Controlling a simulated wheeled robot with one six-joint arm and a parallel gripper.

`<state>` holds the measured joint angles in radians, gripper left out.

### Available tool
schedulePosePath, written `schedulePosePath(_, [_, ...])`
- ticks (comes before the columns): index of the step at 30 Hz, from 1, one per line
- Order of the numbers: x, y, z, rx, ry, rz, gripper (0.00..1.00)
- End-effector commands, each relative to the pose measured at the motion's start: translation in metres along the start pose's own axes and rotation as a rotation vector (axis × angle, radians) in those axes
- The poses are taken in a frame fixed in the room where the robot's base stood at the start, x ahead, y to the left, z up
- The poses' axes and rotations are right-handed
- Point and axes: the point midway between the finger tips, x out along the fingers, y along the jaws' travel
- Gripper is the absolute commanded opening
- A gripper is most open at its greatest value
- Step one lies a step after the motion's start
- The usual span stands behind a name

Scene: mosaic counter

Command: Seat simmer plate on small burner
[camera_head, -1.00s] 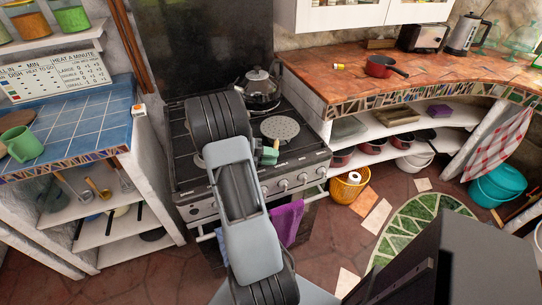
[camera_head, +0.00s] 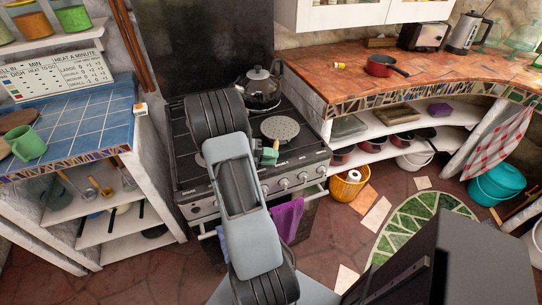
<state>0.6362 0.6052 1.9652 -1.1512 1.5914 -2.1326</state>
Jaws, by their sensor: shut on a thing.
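The simmer plate (camera_head: 280,128) is a round, grey, perforated disc over the right side of the black stove top (camera_head: 190,164). It looks roughly level. A green grip (camera_head: 270,156) points from it towards the stove's front edge. My gripper (camera_head: 262,152) is mostly hidden behind my arm; the little that shows is at the green grip, shut on the simmer plate. The burner beneath the plate is hidden, so I cannot tell which burner it is or whether the plate touches it. My arm also covers much of the left burners.
A dark kettle (camera_head: 261,88) stands at the back right of the stove, close behind the plate. A blue-tiled counter (camera_head: 75,120) lies left, an orange-tiled counter (camera_head: 335,75) right. A purple towel (camera_head: 287,218) hangs in front. A red pan (camera_head: 380,66) sits on the right counter.

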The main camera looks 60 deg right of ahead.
Motion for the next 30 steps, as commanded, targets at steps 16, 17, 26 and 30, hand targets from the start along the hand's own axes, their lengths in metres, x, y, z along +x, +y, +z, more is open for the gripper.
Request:
schedulePosePath(16, [0.000, 0.002, 0.000, 0.002, -0.001, -0.001, 0.00])
schedulePosePath(17, [0.000, 0.003, 0.001, 0.002, -0.001, -0.001, 0.00])
schedulePosePath(26, [0.002, 0.008, 0.001, -0.001, -0.001, 0.000, 0.00])
schedulePosePath(30, [0.002, 0.011, 0.000, -0.004, 0.000, 0.001, 0.00])
